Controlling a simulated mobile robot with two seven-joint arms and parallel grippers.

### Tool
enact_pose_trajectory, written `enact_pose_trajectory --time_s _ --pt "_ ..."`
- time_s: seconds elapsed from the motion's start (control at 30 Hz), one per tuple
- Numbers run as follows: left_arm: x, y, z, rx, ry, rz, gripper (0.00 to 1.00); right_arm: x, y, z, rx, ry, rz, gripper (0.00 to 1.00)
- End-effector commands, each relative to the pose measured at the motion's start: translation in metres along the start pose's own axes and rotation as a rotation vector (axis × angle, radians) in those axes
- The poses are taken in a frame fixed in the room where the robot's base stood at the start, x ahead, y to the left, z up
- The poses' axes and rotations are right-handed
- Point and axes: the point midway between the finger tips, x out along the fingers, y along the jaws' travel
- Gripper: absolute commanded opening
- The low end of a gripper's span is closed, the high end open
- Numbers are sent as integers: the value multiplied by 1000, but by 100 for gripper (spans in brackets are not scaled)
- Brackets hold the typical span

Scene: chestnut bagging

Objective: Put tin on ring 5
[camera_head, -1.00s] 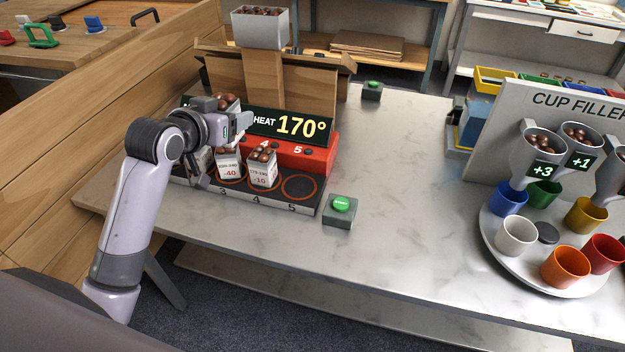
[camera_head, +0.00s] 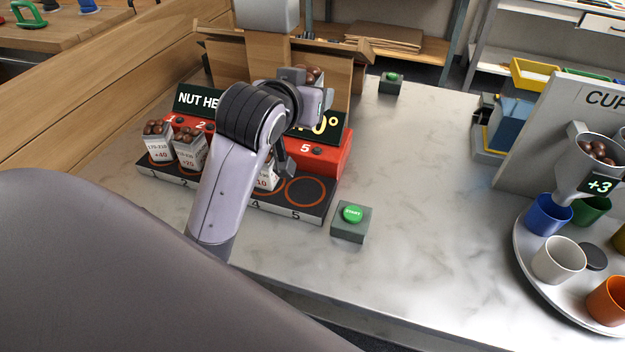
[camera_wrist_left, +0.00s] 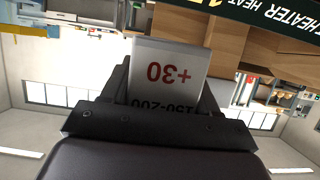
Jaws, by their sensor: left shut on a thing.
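My left gripper (camera_head: 300,95) is shut on a tin of chestnuts. In the left wrist view the tin (camera_wrist_left: 168,62) shows a white face with a red "+30", between the fingers. In the head view its chestnuts show just behind the gripper, above the heater. Ring 5 (camera_head: 305,178) is an empty orange circle at the right end of the dark heater plate (camera_head: 320,208). The held tin is above and behind the ring, apart from it. Another tin (camera_head: 268,180) stands on ring 4, partly hidden by my arm. My right gripper is not in view.
Tins (camera_head: 157,148) (camera_head: 188,152) stand on the left rings; the middle of the heater is hidden by my arm. A green start button (camera_head: 352,213) sits right of ring 5. The red heater panel (camera_head: 330,158) rises behind the rings.

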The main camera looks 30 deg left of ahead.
Motion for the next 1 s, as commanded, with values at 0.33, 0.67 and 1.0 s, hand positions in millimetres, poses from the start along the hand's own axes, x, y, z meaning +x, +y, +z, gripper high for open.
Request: enact_pose_trajectory --time_s 0.33,0.67,1.0 --pt "38 0 93 4 -7 1 26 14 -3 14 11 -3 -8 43" --pt "53 0 129 3 -1 0 26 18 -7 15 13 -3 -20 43" --pt "68 0 165 3 0 1 26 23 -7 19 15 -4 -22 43"
